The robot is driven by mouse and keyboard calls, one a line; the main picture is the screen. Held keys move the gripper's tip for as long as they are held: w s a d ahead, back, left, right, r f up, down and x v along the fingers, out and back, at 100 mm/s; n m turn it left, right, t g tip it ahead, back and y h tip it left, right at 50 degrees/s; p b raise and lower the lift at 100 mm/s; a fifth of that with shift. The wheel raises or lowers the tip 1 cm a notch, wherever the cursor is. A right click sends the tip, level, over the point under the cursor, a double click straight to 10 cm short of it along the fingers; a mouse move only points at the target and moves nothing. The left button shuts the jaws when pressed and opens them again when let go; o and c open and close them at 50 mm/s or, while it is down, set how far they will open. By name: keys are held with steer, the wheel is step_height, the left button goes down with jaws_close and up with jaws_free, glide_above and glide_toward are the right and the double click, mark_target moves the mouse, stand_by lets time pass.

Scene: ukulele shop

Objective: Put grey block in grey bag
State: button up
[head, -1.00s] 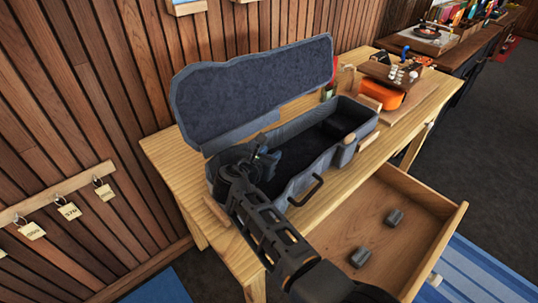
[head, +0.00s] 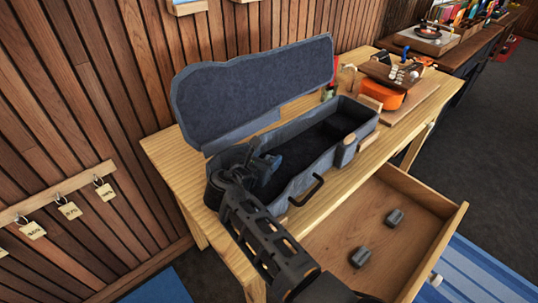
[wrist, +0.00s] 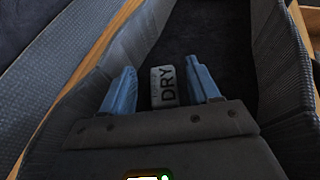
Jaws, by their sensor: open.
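The grey bag is an open, padded instrument case (head: 345,155) on the wooden table, its lid (head: 250,88) raised at the back. My gripper (head: 266,167) is inside the left end of the case, low between its walls. In the wrist view my gripper (wrist: 161,66) is open, with its two blue fingers apart. A grey block (wrist: 163,88) labelled "DRY" shows between the fingers, inside the case; whether it touches a finger or the floor is unclear. My gripper hides this block in the head view. Two more grey blocks (head: 395,217) (head: 360,257) lie in the open drawer.
The drawer (head: 440,235) is pulled out from the table front. An orange ukulele (head: 385,99) lies on the table (head: 170,152) to the right of the case. The case handle (head: 307,190) sticks out at the front. Key tags hang on the left wall.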

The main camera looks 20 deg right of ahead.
steer(key=shift+v, duration=2.25)
